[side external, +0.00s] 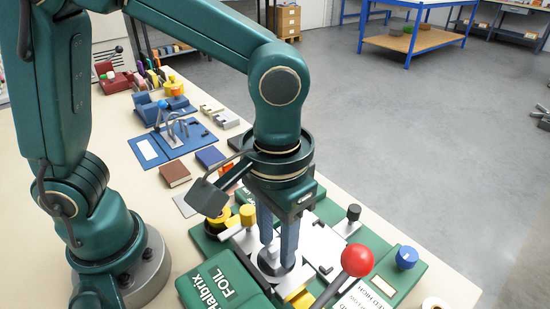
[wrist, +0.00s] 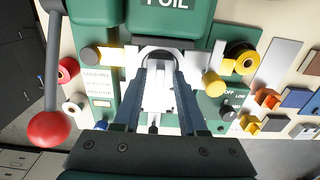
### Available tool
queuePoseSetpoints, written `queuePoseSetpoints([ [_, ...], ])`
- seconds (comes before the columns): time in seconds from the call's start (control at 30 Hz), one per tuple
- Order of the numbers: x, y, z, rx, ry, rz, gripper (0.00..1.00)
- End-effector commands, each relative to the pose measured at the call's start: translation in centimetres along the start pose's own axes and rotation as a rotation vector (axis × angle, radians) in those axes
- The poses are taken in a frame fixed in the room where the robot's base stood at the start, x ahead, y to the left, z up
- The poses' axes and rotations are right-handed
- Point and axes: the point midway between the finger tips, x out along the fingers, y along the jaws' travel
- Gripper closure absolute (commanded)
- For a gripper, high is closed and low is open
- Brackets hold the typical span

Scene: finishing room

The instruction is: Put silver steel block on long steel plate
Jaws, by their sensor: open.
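My gripper (side external: 277,256) points down over the bed of the green foil machine, its two blue-grey fingers apart. In the wrist view the open fingers (wrist: 161,78) stand on either side of a bright silver piece (wrist: 158,97), which looks like the silver steel block. I cannot tell whether they touch it. In the side view the fingers largely hide it. A long grey strip (wrist: 272,68), apparently the long steel plate, lies flat on the table right of the machine in the wrist view. In the side view part of a grey plate (side external: 186,206) shows beyond the machine.
The machine's red-knobbed lever (side external: 357,260), yellow knob (side external: 247,214), black knob (side external: 354,212) and blue knob (side external: 406,257) stand close around my gripper. A brown block (side external: 175,174), a blue block (side external: 210,157) and notched metal pieces (side external: 221,116) lie farther back on the table.

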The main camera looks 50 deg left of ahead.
Motion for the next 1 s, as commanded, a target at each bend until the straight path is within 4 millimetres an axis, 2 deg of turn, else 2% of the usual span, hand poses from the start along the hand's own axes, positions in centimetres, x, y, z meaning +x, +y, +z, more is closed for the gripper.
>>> queuePoseSetpoints([
  [0.07,0.0,0.0,0.0,0.0,0.0,0.0,0.59],
  [0.17,0.0,0.0,0.0,0.0,0.0,0.0,0.93],
  [0.2,0.0,0.0,0.0,0.0,0.0,0.0,1.0],
  [0.47,-0.5,0.1,-0.1,0.0,0.003,0.002,1.0],
  [1.0,-4.6,0.1,-0.1,0.0,0.003,0.002,1.0],
])
